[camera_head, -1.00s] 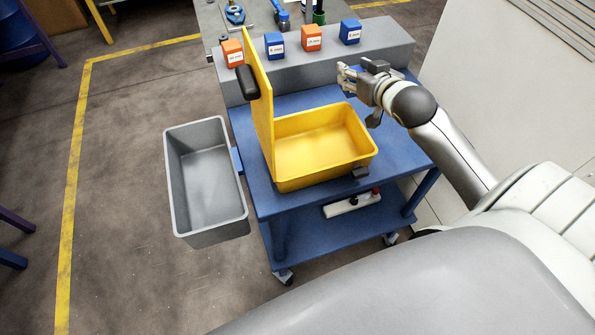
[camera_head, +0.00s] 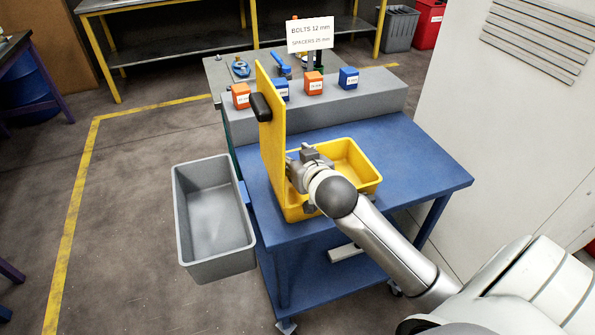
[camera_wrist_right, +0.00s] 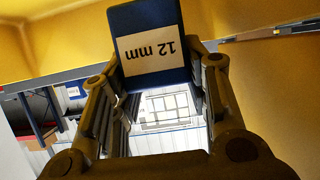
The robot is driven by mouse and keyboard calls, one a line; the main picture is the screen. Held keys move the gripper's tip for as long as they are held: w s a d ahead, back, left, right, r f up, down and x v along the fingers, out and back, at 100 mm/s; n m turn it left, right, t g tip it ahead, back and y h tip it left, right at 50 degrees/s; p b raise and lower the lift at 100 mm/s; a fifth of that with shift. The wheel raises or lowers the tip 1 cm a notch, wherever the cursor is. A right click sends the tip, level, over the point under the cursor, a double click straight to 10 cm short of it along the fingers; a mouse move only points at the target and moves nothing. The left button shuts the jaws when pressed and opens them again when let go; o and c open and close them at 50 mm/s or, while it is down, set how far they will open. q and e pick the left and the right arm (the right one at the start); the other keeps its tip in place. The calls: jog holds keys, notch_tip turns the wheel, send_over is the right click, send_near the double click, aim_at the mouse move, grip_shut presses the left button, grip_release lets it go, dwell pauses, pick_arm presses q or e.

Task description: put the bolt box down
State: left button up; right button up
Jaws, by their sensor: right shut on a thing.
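The bolt box (camera_wrist_right: 157,50) is a blue block with a white label reading 12 mm, upside down in the right wrist view. My right gripper (camera_wrist_right: 160,85) is shut on it, with a finger on each side. In the head view my right gripper (camera_head: 299,168) is low over the left part of the yellow tote (camera_head: 368,185), beside its upright yellow lid (camera_head: 272,165). The bolt box is hidden there. Yellow walls surround it in the wrist view; I cannot tell whether it touches the floor. My left gripper is not in view.
The tote stands on a blue cart (camera_head: 425,165). Orange and blue labelled boxes (camera_head: 313,83) line the grey ledge (camera_head: 375,98) behind it. A sign (camera_head: 310,35) reads BOLTS 12 mm, SPACERS 25 mm. A grey bin (camera_head: 213,220), empty, hangs at the left.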

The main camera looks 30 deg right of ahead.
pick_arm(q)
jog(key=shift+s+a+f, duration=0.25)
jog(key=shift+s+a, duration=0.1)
pick_arm(e)
jog(key=shift+f, duration=1.8)
jog(key=shift+f, duration=0.1)
jog(key=o, duration=1.1)
jog(key=v, duration=1.2)
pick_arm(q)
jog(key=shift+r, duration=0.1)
